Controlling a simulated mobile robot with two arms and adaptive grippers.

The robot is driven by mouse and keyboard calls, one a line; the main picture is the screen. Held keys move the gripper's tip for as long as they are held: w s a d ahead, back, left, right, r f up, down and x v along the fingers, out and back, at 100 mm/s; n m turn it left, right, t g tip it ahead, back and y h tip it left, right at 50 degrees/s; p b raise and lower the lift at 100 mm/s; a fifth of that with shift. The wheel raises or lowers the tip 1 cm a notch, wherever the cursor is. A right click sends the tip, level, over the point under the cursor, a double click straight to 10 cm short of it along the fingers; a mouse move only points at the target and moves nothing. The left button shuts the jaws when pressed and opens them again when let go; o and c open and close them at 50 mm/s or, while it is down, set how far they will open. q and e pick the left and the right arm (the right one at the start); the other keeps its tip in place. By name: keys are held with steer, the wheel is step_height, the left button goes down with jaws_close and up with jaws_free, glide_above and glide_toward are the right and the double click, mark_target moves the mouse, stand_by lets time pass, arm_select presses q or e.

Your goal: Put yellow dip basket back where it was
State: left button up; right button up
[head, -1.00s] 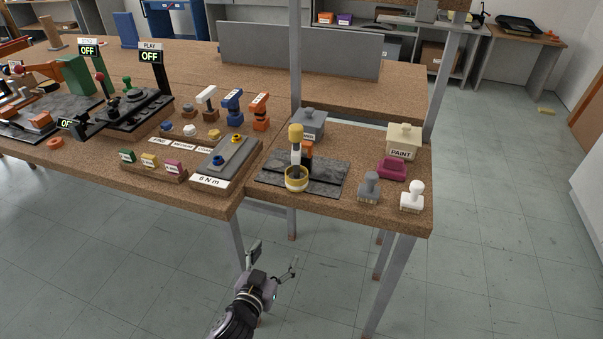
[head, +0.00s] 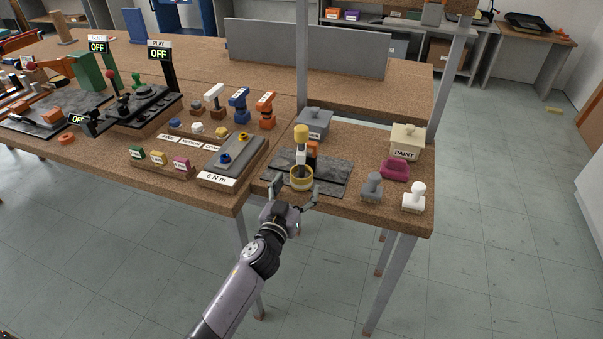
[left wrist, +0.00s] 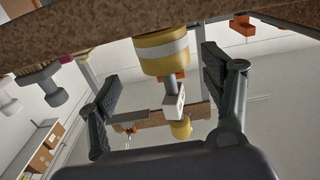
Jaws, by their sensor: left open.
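The yellow dip basket (head: 301,184) stands upright on the dark grey mat of the right-hand bench. It has a round yellow cup with a pale band, a grey stem and a yellow top end (head: 301,131). In the left wrist view, which looks upside down, its cup (left wrist: 160,55) shows between the two fingers. My left gripper (head: 292,196) is open at the front edge of the bench, just in front of the cup. Its fingers (left wrist: 161,68) are spread on either side, and I see no grip on the cup. My right gripper is not in view.
A grey lidded box (head: 314,124), an orange block (head: 312,149) behind the basket, a PAINT box (head: 406,140), a magenta holder (head: 396,170), a grey brush (head: 371,187) and a white brush (head: 414,197) stand nearby. A grey 6 N m tray (head: 232,160) is to the left.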

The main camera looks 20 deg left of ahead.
mark_target(302, 171)
arm_select(q)
steer(key=shift+w+a, duration=0.15)
steer(key=shift+w, duration=2.7)
steer(key=shift+c, duration=0.4)
steer(key=shift+r, duration=0.1)
steer(key=c, duration=1.6)
steer(key=shift+o, duration=0.2)
steer(key=shift+r, duration=0.1)
